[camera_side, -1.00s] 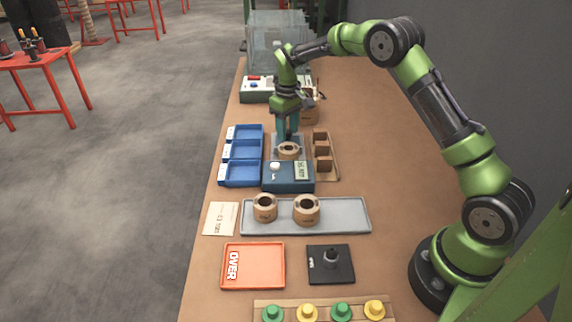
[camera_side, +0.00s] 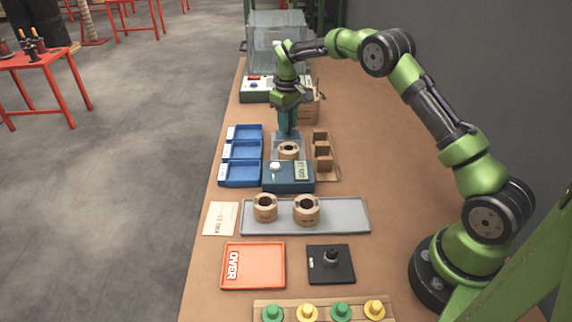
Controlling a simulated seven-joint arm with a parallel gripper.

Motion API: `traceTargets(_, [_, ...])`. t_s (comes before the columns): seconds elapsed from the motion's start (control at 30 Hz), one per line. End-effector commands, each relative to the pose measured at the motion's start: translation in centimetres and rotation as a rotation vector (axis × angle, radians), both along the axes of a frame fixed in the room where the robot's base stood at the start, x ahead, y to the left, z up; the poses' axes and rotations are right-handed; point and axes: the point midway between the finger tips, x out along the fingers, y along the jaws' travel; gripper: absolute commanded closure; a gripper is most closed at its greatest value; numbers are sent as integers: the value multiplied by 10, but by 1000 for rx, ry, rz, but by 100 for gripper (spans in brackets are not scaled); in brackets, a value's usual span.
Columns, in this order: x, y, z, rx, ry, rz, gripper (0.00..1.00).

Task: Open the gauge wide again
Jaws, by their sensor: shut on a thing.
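The gauge (camera_side: 288,178) is a dark blue box with a white knob and a pale display, standing mid-table. A tan ring-shaped coil (camera_side: 288,150) lies on its grey plate behind the box. A teal upright part (camera_side: 288,120), apparently the gauge's sliding jaw, stands behind the coil, with a visible gap between them. My gripper (camera_side: 288,108) points down at this part and is shut on it; the fingertips are hard to make out. The display digits are too small to read surely.
Two more coils (camera_side: 265,208) (camera_side: 306,210) stand on a grey tray (camera_side: 350,216) in front. Blue bins (camera_side: 241,173) are left of the gauge, a cardboard divider (camera_side: 323,165) right. A clear box (camera_side: 275,45) and control unit (camera_side: 256,90) stand behind. The right table is clear.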

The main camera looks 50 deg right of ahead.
Motion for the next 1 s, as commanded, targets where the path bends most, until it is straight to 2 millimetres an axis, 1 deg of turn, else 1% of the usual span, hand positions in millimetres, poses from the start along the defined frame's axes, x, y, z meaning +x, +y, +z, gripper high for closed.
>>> traceTargets(0.17, [1, 0, 1, -1, -4, 2, 100])
traceTargets(0.2, [1, 0, 1, -1, -4, 3, 68])
traceTargets(0.33, [1, 0, 1, -1, -4, 2, 48])
traceTargets(0.6, [0, 0, 1, -1, -2, 1, 47])
traceTargets(0.73, [1, 0, 8, -2, -4, 2, 47])
traceTargets(0.87, [1, 0, 29, -2, -7, 1, 47])
traceTargets(1.0, [1, 0, 62, -3, -8, 0, 47])
